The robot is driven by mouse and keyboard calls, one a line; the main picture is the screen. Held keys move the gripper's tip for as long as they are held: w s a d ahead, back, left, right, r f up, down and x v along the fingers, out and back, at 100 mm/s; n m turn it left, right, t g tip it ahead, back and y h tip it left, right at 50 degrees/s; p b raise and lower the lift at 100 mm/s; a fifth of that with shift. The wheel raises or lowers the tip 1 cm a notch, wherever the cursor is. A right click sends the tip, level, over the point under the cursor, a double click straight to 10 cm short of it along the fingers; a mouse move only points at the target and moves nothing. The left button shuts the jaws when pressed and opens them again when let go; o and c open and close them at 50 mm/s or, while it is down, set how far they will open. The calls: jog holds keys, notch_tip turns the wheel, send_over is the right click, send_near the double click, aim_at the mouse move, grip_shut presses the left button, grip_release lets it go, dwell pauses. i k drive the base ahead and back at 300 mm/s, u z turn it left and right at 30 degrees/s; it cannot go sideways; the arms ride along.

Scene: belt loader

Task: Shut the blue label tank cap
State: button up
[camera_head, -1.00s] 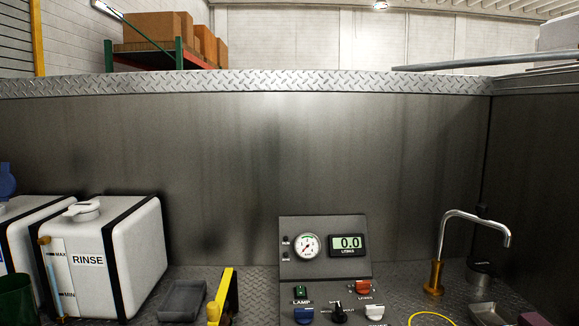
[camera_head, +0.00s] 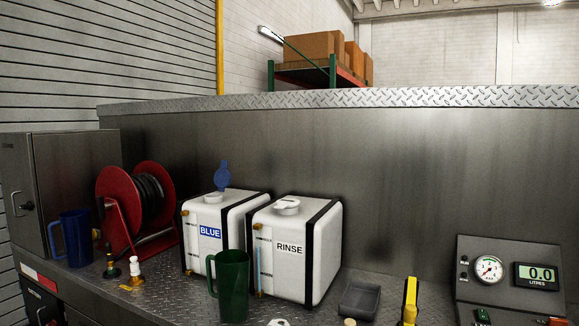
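The blue label tank (camera_head: 196,242) is a white box with dark straps and a BLUE label, standing on the metal deck left of centre. Its blue cap (camera_head: 223,176) stands upright, tilted open above the filler neck (camera_head: 214,197) on the tank's top. The rinse tank (camera_head: 325,245) stands close on its right, and its white cap (camera_head: 287,206) lies on its top. My gripper does not show in the head view.
A green jug (camera_head: 232,285) stands in front of the tanks. A blue jug (camera_head: 75,238), a red hose reel (camera_head: 117,205) and small fittings (camera_head: 134,270) are to the left. A grey tray (camera_head: 360,299), yellow object (camera_head: 410,300) and gauge panel (camera_head: 505,250) are to the right.

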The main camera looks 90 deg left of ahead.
aim_at(222, 177)
jog(key=z, duration=1.2)
jog(key=i, duration=0.75)
jog(key=u, duration=4.7)
jog(key=i, duration=0.4)
jog(key=u, duration=0.3)
